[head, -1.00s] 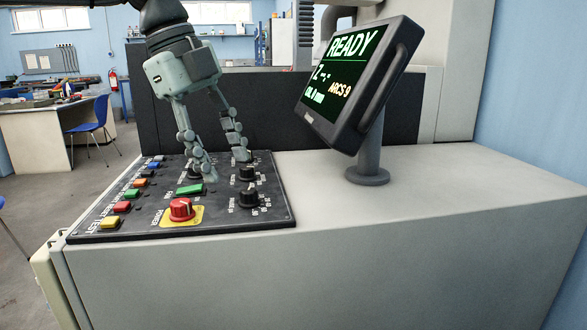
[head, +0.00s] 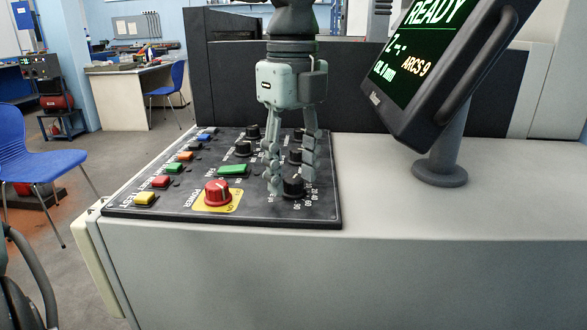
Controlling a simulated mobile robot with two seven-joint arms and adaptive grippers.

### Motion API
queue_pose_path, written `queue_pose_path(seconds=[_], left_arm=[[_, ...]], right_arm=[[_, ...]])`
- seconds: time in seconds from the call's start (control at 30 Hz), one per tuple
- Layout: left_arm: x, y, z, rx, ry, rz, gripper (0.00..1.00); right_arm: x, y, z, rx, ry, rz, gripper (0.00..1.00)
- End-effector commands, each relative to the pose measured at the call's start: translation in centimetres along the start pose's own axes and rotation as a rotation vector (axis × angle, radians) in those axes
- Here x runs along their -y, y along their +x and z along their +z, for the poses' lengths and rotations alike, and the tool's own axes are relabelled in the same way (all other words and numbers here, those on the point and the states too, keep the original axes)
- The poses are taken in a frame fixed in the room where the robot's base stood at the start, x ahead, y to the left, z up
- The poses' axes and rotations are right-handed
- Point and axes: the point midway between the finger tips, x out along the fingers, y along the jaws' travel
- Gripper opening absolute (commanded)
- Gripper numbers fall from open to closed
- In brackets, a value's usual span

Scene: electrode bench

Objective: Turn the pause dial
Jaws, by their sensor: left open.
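The control panel (head: 322,215) lies on the bench with several black dials on its right half. The front right black dial (head: 293,188) has a number scale beside it, with marks such as 20 and 40. I cannot read which dial is labelled pause. My left gripper (head: 291,183) points down over this front right dial, open, with one finger on its left and one on its right. The fingertips are low at the dial; I cannot tell whether they touch it. Another black dial (head: 296,156) shows behind, between the fingers. My right gripper is not in view.
A red power knob (head: 218,193) on a yellow plate and a green button (head: 233,169) are left of the gripper. Coloured buttons line the panel's left side. A monitor (head: 437,70) reading READY stands at right. The bench top right of the panel is clear.

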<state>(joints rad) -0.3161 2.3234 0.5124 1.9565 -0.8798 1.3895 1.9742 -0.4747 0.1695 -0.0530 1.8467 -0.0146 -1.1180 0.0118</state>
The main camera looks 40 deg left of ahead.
Motion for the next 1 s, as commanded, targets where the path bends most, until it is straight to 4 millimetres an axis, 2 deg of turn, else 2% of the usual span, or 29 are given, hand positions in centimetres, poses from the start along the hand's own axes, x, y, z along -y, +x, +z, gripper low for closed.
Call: queue_pose_path(seconds=[0.27,0.63,1.0], left_arm=[[0.0,0.25,-0.03,-0.001,0.0,-0.001,0.46],[0.01,0.22,-0.02,-0.001,0.0,-0.001,0.01],[0.04,0.25,-0.02,0.001,0.046,-0.002,0.0]], right_arm=[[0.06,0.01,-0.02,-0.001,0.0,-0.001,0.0],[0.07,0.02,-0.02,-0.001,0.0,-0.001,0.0],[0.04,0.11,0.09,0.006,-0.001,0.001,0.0]])
